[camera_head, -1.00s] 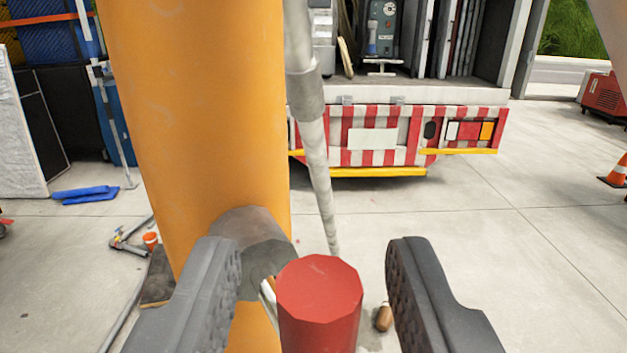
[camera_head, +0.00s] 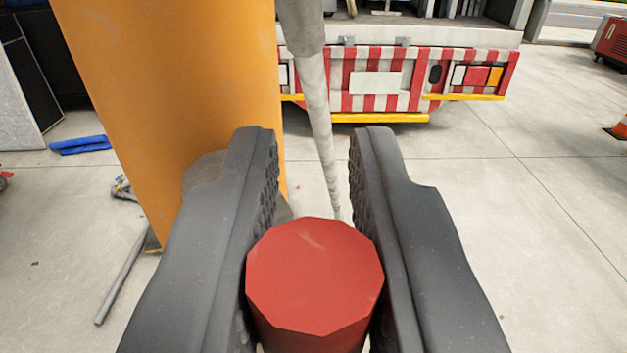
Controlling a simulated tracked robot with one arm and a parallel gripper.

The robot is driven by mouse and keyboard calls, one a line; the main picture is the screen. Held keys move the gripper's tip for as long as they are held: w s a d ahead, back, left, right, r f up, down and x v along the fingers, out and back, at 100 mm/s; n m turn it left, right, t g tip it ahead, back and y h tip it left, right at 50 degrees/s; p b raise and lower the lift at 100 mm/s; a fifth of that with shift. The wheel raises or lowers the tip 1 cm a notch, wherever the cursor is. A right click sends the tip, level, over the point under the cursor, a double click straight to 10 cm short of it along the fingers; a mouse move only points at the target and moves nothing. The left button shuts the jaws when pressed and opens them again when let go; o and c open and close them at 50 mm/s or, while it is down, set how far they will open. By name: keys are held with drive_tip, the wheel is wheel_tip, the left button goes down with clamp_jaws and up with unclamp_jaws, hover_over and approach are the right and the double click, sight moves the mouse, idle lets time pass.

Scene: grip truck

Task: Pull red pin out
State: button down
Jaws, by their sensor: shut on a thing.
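The red pin (camera_head: 314,275) is at the bottom centre of the head view, its flat many-sided top facing me. My gripper (camera_head: 315,190) has one dark finger on each side of the pin and is shut on it. The finger pads touch the pin's sides. The pin's lower part is out of the frame, so I cannot see what it sits in. An orange column (camera_head: 185,90) stands just behind and left of the pin, with a grey round part on it mostly hidden by the left finger.
A grey pole (camera_head: 318,110) hangs down behind the pin. A truck rear with red and white stripes (camera_head: 390,85) stands farther back. A metal pipe (camera_head: 122,278) and a blue item (camera_head: 80,145) lie on the floor at left. The concrete floor at right is clear up to a cone (camera_head: 620,129).

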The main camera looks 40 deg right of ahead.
drive_tip(key=shift+a, duration=0.1)
drive_tip(key=s, duration=0.1)
drive_tip(key=s+b, duration=0.1)
drive_tip(key=s, duration=0.1)
drive_tip(key=s+b, duration=0.1)
drive_tip(key=shift+s+a, duration=0.25)
drive_tip(key=shift+a, duration=0.05)
drive_tip(key=shift+f, duration=0.1)
drive_tip(key=c, duration=1.4)
unclamp_jaws()
drive_tip(key=shift+s, duration=0.1)
drive_tip(key=shift+o, duration=0.4)
drive_tip(key=shift+s+r, duration=0.1)
drive_tip(key=shift+r, duration=0.1)
drive_tip(key=b+v, duration=0.1)
drive_tip(key=v, duration=1.2)
drive_tip(key=shift+s+a+f+b, duration=0.2)
drive_tip(key=shift+s+a+b, duration=0.05)
drive_tip(key=shift+b, duration=0.1)
